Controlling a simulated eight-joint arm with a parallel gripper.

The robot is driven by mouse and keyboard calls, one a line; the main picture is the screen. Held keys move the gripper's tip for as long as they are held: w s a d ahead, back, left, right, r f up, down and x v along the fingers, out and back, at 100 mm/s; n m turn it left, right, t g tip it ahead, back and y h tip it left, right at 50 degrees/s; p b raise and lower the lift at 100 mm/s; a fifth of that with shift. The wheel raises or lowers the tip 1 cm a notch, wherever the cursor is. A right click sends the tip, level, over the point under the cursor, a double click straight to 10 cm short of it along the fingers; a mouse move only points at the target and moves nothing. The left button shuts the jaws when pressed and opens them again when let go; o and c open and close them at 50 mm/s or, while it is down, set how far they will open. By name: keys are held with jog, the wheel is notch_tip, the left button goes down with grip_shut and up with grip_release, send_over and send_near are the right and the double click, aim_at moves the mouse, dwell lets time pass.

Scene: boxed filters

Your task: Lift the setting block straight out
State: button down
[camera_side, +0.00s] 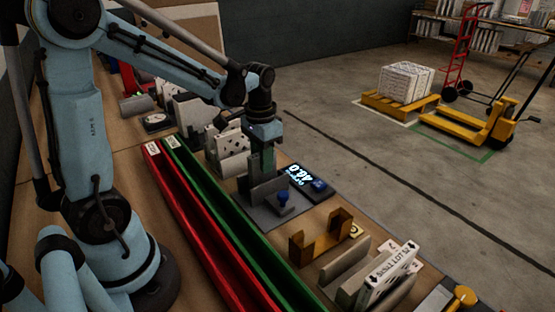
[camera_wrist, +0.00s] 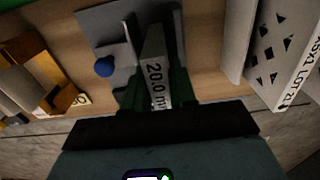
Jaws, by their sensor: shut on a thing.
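The setting block (camera_wrist: 154,72) is a grey bar with a white label reading "20.0 m…", the rest cut off, in the wrist view. My gripper (camera_wrist: 156,88) is shut on it, with a dark green finger on each side. In the side view my gripper (camera_side: 264,164) points straight down at the grey measuring fixture (camera_side: 262,214), and the block is mostly hidden there. The fixture has upright grey plates and a blue knob (camera_side: 283,197); the knob also shows in the wrist view (camera_wrist: 104,67). I cannot tell whether the block still touches the fixture.
A lit display (camera_side: 303,176) stands right behind the fixture. Red (camera_side: 190,215) and green (camera_side: 215,220) channels run along the near side. An orange-brown bracket (camera_side: 318,240) and a white boxed filter (camera_side: 390,272) stand to the front right. A patterned white box (camera_side: 230,142) stands close left.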

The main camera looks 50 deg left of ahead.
jog(key=c, duration=0.8)
grip_release()
jog(key=shift+c, duration=0.2)
notch_tip(320, 180, up, 12)
jog(key=s+d+f+t, duration=0.4)
jog(key=d+f+t, duration=0.1)
jog(key=d, duration=0.3)
jog(key=shift+s+d+t, duration=0.25)
jog(key=shift+s+t, duration=0.1)
jog(key=shift+t, duration=0.45)
jog(key=shift+s+d+f+t, duration=0.15)
jog(key=shift+d+f+t, duration=0.05)
jog(key=shift+f+t, duration=0.15)
jog(key=shift+c, duration=0.4)
